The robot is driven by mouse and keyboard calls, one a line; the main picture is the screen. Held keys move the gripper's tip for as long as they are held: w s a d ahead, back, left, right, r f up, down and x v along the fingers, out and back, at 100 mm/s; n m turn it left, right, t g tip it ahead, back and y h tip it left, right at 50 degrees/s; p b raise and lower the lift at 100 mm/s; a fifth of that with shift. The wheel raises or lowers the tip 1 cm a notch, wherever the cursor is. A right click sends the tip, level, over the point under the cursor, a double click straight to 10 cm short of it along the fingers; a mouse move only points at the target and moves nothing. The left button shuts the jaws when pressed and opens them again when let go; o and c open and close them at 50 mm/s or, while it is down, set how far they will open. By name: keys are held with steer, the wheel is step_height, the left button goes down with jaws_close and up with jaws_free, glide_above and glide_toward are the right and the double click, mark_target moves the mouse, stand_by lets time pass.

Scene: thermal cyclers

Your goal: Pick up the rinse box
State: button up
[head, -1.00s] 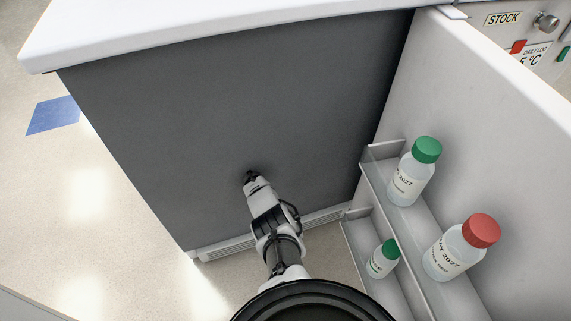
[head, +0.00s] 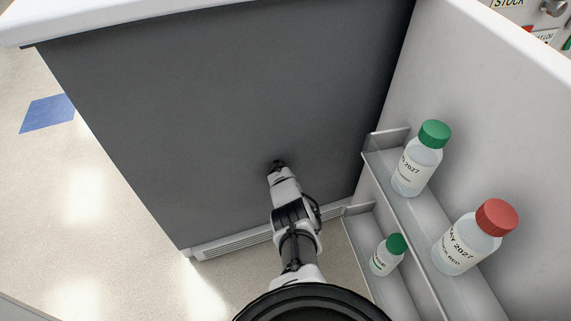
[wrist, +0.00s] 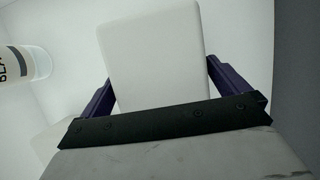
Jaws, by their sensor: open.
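A plain white box-like block (wrist: 152,50) stands in the middle of the wrist view. It shows no readable label, so I cannot tell for sure that it is the rinse box. My gripper (wrist: 160,70) is open, with its purple fingers on either side of the block. A gap shows at the left finger; whether the right finger touches is unclear. In the head view my gripper (head: 277,166) is small and dark in front of the grey panel, and no box shows there.
A labelled bottle (wrist: 22,64) is at the left in the wrist view, near pale walls. In the head view, an open door (head: 480,100) at the right holds a green-capped bottle (head: 418,160), a red-capped bottle (head: 470,240) and a small green-capped bottle (head: 388,256). A white top (head: 130,18) overhangs the grey panel (head: 220,110).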

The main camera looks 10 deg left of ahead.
steer(key=shift+f, duration=0.15)
stand_by(0.6)
steer(key=shift+c, duration=0.3)
steer(key=c, duration=0.8)
